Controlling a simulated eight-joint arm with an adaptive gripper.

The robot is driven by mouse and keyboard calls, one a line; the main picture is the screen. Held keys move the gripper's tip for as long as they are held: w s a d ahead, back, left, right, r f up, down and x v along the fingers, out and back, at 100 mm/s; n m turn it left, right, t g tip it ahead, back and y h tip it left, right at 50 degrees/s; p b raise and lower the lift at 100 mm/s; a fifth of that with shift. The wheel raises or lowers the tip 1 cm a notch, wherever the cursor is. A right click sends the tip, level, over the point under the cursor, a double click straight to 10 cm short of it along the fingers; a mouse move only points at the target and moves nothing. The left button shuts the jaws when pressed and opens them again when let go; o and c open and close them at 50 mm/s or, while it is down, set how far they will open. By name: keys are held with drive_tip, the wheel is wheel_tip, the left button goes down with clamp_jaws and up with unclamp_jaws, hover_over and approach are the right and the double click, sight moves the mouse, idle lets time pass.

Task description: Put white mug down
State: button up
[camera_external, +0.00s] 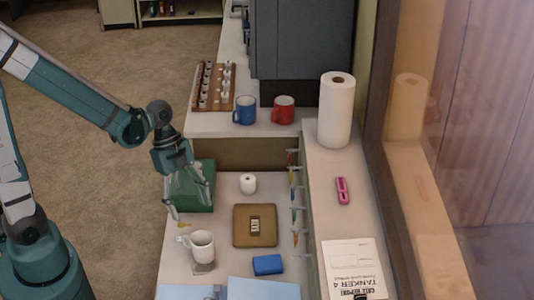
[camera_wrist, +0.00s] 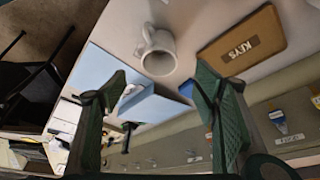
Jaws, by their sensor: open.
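The white mug (camera_external: 201,246) stands upright on the lower desk in the external view, near its left edge, with its handle to the left. It partly covers a small flat greyish item (camera_external: 204,268). In the wrist view the mug (camera_wrist: 157,56) shows beyond the fingertips, apart from them. My gripper (camera_external: 190,204) is open and empty, above and behind the mug in the external view. Its two fingers (camera_wrist: 152,92) stand wide apart in the wrist view, with nothing between them.
A brown KEYS box (camera_external: 243,238), a blue block (camera_external: 267,265) and a white roll (camera_external: 248,183) lie right of the mug. A green box (camera_external: 203,192) stands behind my gripper. Light blue folders (camera_external: 255,289) lie in front. Blue (camera_external: 245,110) and red (camera_external: 284,110) mugs stand farther back.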

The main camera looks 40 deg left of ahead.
drive_tip(key=shift+a+r, duration=0.1)
drive_tip(key=s+a+r+n+t+y, duration=0.2)
drive_tip(key=a+r+n+t, duration=0.1)
drive_tip(key=a+r+n, duration=0.5)
drive_tip(key=s+a+r+n+t+y, duration=0.2)
drive_tip(key=s+a+r+n+t, duration=0.1)
drive_tip(key=a+r+n, duration=0.5)
drive_tip(key=shift+s+a+n+t, duration=0.25)
drive_tip(key=shift+a+n+t, duration=0.55)
drive_tip(key=shift+a+n, duration=0.55)
drive_tip(key=shift+f, duration=0.15)
